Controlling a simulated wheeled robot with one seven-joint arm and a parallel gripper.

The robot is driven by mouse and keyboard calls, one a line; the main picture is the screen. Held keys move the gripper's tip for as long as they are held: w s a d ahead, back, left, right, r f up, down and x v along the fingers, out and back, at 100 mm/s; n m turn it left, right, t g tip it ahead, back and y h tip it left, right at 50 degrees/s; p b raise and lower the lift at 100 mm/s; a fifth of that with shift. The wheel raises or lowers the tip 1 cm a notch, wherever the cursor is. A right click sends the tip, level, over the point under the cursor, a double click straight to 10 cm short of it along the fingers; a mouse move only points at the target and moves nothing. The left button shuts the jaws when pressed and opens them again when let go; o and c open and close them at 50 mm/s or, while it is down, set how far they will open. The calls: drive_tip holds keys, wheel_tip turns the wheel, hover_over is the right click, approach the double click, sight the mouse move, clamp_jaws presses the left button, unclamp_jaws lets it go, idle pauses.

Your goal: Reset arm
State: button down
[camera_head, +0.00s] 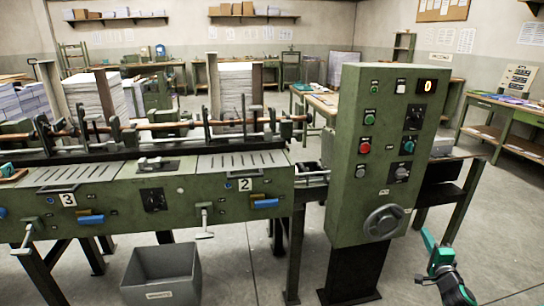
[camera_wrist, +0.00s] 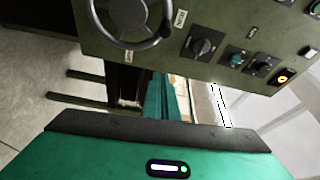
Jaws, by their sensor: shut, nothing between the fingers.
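My gripper (camera_head: 429,240) is at the lower right of the head view, at the end of my teal and dark arm. It is beside the right side of the green control cabinet (camera_head: 372,215), in front of the grey floor, and looks apart from the cabinet. In the wrist view, the teal gripper body fills the bottom, and the teal fingers (camera_wrist: 160,98) are together with nothing between them. The cabinet's panel (camera_wrist: 215,25) crosses the top of the wrist view, showing tilted, with its handwheel (camera_wrist: 130,18) and knobs.
A green gathering machine (camera_head: 215,190) extends left from the cabinet, with paper stacks behind it. A grey bin (camera_head: 162,277) stands on the floor below. A dark stand (camera_head: 445,190) is behind the cabinet at right. Open floor (camera_head: 500,225) lies to the right.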

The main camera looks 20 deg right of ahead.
drive_tip(key=w+a+n+g+y, duration=0.2)
drive_tip(key=a+n+g+y, duration=0.2)
drive_tip(key=a+n+y, duration=0.65)
drive_tip(key=w+a+n+g+y, duration=0.3)
drive_tip(key=a+n+g+y, duration=0.15)
drive_tip(key=a, duration=1.15)
drive_tip(key=s+a+r+g+h, duration=0.3)
drive_tip(key=s+a+r+g, duration=0.1)
drive_tip(key=s+r, duration=0.6)
drive_tip(key=s+a+r+n+g+h, duration=0.1)
drive_tip(key=s+a+r+g+h, duration=0.2)
drive_tip(key=s+r, duration=0.8)
drive_tip(key=s+a+g, duration=0.1)
drive_tip(key=s+a, duration=0.1)
drive_tip(key=s, duration=0.3)
drive_tip(key=shift+s+r, duration=0.25)
